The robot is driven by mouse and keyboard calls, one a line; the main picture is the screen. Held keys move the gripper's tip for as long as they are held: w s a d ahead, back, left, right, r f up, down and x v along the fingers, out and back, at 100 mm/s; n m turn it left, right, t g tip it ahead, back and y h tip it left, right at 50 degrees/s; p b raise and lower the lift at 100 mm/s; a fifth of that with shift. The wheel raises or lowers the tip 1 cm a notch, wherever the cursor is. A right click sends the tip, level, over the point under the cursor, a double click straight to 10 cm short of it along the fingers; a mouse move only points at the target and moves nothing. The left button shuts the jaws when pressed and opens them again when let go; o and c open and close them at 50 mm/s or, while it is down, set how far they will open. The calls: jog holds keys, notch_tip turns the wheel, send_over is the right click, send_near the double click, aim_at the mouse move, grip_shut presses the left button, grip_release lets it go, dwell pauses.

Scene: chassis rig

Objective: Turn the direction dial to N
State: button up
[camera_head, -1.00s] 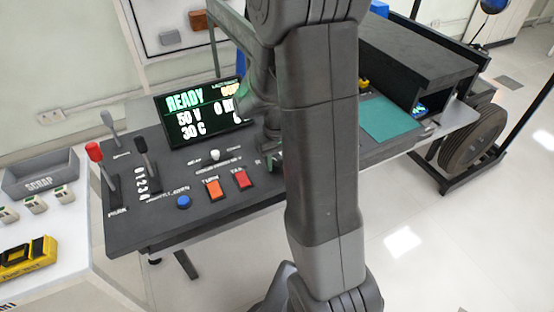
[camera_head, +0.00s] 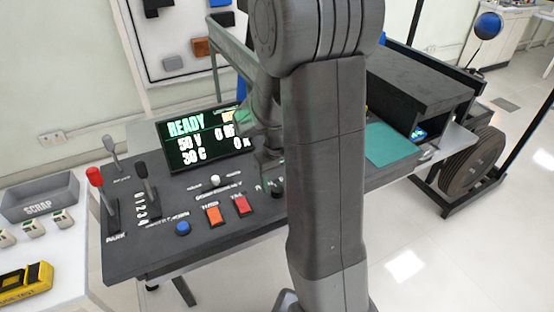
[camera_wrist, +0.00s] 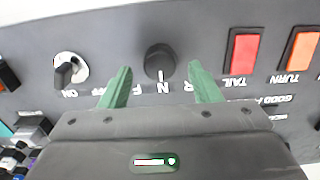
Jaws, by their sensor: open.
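The direction dial (camera_wrist: 160,60) is a round black knob on the dark grey panel, seen upside down in the wrist view. The letter N lies directly below it there, with R beside it and F on the other side. A short white mark shows between knob and N; I cannot tell whether it is on the knob. My gripper (camera_wrist: 159,78) is open, its two green fingers on either side of the dial, apart from it in the picture. In the head view my gripper (camera_head: 271,172) is over the panel, partly hidden by my arm.
Red TAIL (camera_wrist: 243,52) and orange TURN (camera_wrist: 298,54) buttons sit beside the dial. An ON/OFF knob (camera_wrist: 68,70) is on the other side. A lit screen (camera_head: 205,140), levers (camera_head: 147,185) and a blue button (camera_head: 183,228) share the panel.

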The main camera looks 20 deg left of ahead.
aim_at(277, 188)
notch_tip(277, 188, up, 12)
jog(key=shift+f+p, duration=0.15)
jog(key=shift+p, duration=0.2)
notch_tip(277, 188, down, 14)
jog(key=shift+r+b, duration=0.1)
jog(key=shift+b, duration=0.35)
dwell(0.4)
